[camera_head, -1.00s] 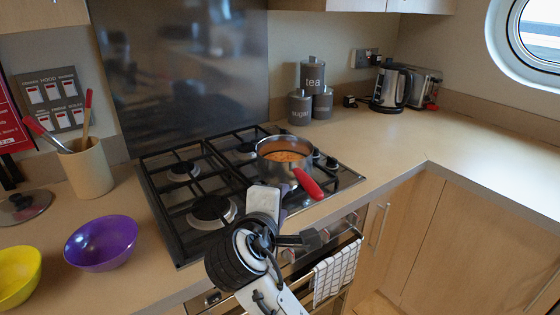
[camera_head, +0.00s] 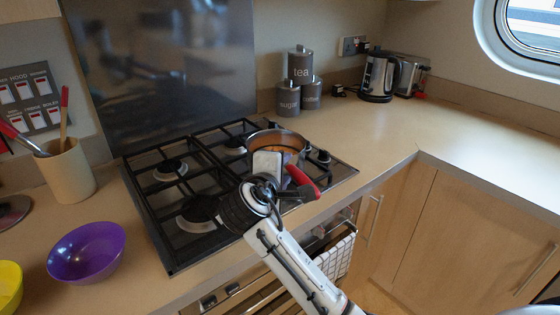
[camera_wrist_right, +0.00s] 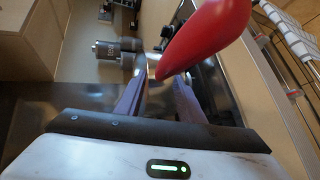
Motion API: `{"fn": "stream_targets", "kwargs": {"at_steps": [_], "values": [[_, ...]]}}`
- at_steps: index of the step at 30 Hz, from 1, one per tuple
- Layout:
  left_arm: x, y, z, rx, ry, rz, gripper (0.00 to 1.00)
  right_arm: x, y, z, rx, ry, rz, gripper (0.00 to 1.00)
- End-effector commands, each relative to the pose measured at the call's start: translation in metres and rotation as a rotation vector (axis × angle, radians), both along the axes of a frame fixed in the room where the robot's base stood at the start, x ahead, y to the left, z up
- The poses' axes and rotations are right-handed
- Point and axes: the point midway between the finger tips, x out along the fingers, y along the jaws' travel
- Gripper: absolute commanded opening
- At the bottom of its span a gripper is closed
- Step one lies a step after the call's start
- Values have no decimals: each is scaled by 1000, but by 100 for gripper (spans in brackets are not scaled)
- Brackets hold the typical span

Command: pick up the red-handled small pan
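The small pan (camera_head: 262,136) stands on the gas hob at the back right burner, with orange food inside. Its red handle (camera_head: 304,181) points toward the front right. My right gripper (camera_head: 286,182) is close beside the handle and hides part of the pan's near side. In the right wrist view the red handle (camera_wrist_right: 205,38) looms large above and in front of the fingers. My left gripper is not in view.
The black hob (camera_head: 190,190) has raised grates. Purple bowl (camera_head: 86,252), yellow bowl (camera_head: 8,288) and utensil pot (camera_head: 66,172) stand to the left. Canisters (camera_head: 300,85) and a kettle (camera_head: 380,76) stand behind. A towel (camera_head: 338,258) hangs below. The counter at right is clear.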

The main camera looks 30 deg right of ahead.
Motion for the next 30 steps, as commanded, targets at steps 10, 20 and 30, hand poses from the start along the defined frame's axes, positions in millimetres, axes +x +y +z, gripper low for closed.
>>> {"fn": "stream_targets", "kwargs": {"at_steps": [10,20,30], "values": [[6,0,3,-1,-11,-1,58,1,-2,-1,1,-1,0,20],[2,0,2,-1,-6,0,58,1,-1,-4,3,7,1,0],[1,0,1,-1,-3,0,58,0,0,-7,4,17,2,0]]}}
